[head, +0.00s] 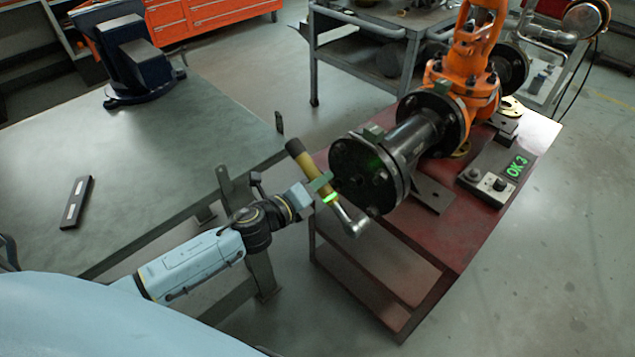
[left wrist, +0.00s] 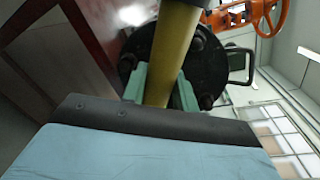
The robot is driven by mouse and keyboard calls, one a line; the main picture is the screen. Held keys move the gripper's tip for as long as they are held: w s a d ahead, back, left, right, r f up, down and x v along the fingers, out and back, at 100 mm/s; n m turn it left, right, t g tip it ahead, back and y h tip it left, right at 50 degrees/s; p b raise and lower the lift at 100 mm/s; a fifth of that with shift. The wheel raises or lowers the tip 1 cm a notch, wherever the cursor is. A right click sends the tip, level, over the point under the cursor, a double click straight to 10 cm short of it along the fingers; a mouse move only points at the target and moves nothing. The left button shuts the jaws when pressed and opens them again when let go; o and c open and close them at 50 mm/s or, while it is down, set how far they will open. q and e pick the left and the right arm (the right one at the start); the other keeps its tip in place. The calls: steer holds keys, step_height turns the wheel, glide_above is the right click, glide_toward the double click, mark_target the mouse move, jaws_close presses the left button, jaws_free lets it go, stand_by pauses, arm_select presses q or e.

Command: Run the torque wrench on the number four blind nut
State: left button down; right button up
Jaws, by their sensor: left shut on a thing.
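My left gripper (head: 321,182) is shut on the torque wrench (head: 301,157), around its yellow handle. The wrench slants in front of the blind flange (head: 350,172), with its metal head (head: 352,228) at the lower right and a green glowing band on the shaft. In the left wrist view the green fingers (left wrist: 158,88) clasp the yellow handle (left wrist: 172,50), and the dark flange (left wrist: 207,70) with its nuts is behind. I cannot tell whether the wrench head touches a nut, or which nut is number four. My right gripper is not in view.
The orange gate valve (head: 462,75) and its pipe stand on a red bench (head: 440,235). A control box (head: 487,185) beside it has a display (head: 517,165) reading "OK 3". A grey table (head: 130,160) at left holds a blue vise (head: 135,60) and a dark bar (head: 76,202). Floor at right is clear.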

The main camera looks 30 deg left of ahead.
arm_select(q)
steer(key=shift+w+r, duration=0.1)
steer(key=shift+r, duration=0.1)
steer(key=shift+r+x, duration=0.1)
steer(key=shift+x, duration=0.7)
steer(key=shift+r+x, duration=0.15)
steer(key=shift+x, duration=0.6)
steer(key=shift+w+d, duration=0.35)
steer(key=shift+w, duration=0.1)
stand_by(1.1)
steer(key=shift+w, duration=0.1)
stand_by(0.5)
steer(key=shift+p, duration=0.45)
stand_by(1.1)
steer(key=shift+f+v, duration=0.15)
steer(key=shift+v, duration=0.75)
steer(key=shift+f+v, duration=0.1)
steer(key=shift+v, duration=0.8)
steer(key=shift+s+a, duration=0.35)
steer(key=shift+s, duration=0.05)
